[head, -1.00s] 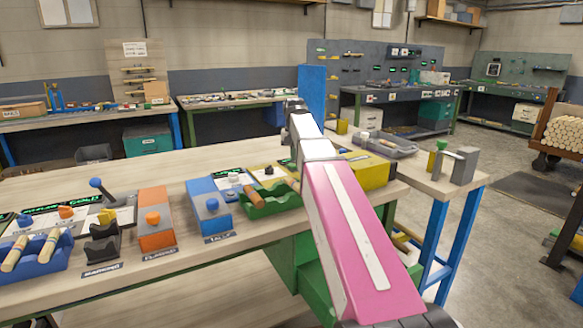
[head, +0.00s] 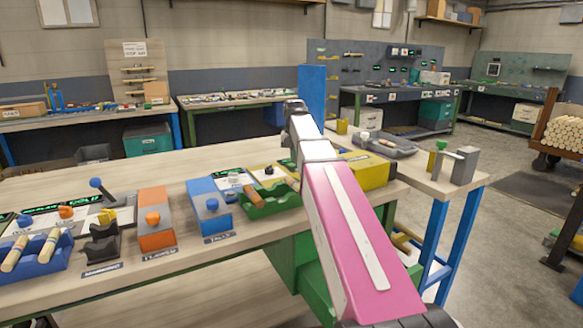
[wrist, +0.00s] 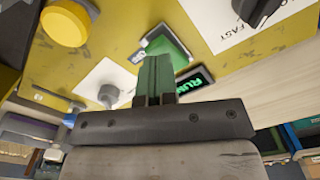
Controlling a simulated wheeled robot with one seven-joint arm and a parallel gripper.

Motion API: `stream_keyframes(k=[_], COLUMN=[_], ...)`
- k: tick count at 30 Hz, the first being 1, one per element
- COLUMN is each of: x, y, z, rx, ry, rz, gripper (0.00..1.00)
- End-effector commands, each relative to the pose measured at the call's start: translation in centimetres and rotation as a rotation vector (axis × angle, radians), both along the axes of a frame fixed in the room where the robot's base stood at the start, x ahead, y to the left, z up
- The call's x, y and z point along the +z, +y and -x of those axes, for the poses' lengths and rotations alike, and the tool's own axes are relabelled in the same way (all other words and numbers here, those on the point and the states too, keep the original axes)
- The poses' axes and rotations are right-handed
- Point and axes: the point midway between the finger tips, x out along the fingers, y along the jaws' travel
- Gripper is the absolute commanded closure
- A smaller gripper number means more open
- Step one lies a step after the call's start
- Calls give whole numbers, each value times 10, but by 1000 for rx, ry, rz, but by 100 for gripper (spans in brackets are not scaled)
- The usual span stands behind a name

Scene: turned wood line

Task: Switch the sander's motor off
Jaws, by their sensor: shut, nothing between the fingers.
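The yellow sander housing (wrist: 115,40) fills much of the wrist view. A green switch (wrist: 166,44) in a dark frame sits on it, beside a small lit display (wrist: 194,85) that reads RUN. My gripper (wrist: 156,60) is shut and empty. Its green fingertips overlap the near edge of the green switch in the wrist view; I cannot tell whether they touch it. In the head view the yellow housing (head: 368,172) is partly hidden by my pink arm, and my gripper is not visible there.
The housing also carries a round yellow knob (wrist: 65,23), a grey knob (wrist: 108,95) and a black dial (wrist: 262,10) by the word FAST. A green tray (head: 268,203), a blue box (head: 208,205) and an orange box (head: 156,222) stand left of my arm.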

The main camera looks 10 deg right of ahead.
Motion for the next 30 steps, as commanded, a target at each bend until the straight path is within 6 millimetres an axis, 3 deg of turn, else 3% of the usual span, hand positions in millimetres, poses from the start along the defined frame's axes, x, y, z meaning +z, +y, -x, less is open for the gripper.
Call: stream_keyframes(k=[30], x=[-13], y=[0], z=[0], rx=[0], ry=[0], rz=[0], gripper=[100])
